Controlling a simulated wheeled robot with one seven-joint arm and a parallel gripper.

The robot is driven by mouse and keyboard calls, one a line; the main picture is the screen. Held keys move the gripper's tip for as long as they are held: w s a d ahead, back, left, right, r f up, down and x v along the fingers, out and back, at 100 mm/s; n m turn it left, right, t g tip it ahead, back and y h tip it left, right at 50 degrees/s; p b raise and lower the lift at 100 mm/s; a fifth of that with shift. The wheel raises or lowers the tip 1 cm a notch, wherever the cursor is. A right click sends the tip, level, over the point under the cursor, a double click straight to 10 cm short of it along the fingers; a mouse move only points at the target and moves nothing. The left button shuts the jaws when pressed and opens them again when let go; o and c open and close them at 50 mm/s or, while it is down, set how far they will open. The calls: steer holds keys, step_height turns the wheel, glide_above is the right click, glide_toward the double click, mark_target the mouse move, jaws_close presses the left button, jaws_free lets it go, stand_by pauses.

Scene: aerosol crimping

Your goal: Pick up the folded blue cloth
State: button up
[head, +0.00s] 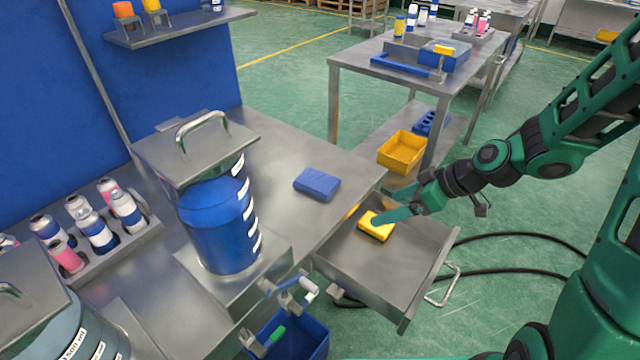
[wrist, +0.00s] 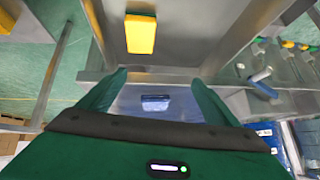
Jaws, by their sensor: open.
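The folded blue cloth (head: 317,184) lies flat on the bare steel worktop (head: 285,150), near its right edge. My gripper (head: 380,207) is open and empty, to the right of the cloth and above the pulled-out drawer. Its two green fingers stand apart in the wrist view (wrist: 160,82). The gripper is clear of the cloth.
A yellow block (head: 377,227) lies in the open steel drawer (head: 400,262). A tank of blue liquid (head: 220,225) stands left of the cloth, with valve handles (head: 290,285) in front. A bottle rack (head: 135,235) is farther left. The worktop around the cloth is free.

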steer(key=w+a+t+y, duration=0.1)
steer(key=w+a, duration=0.1)
steer(key=w+a+r+n+t+y, duration=0.1)
steer(key=w+a, duration=0.1)
steer(key=a, duration=0.1)
steer(key=w+a+r+t+y, duration=0.1)
steer(key=w+a+y, duration=0.1)
steer(key=a, duration=0.1)
steer(key=shift+a+n, duration=0.25)
steer(key=shift+n, duration=0.05)
glide_toward(315, 179)
steer(key=x, duration=0.2)
steer(key=shift+w+a+f, duration=0.1)
steer(key=shift+a+f, duration=0.05)
steer(key=shift+f, duration=0.1)
steer(key=shift+x, duration=2.65)
steer(key=shift+c, duration=0.3)
steer(key=c, duration=1.1)
steer(key=shift+r, duration=0.15)
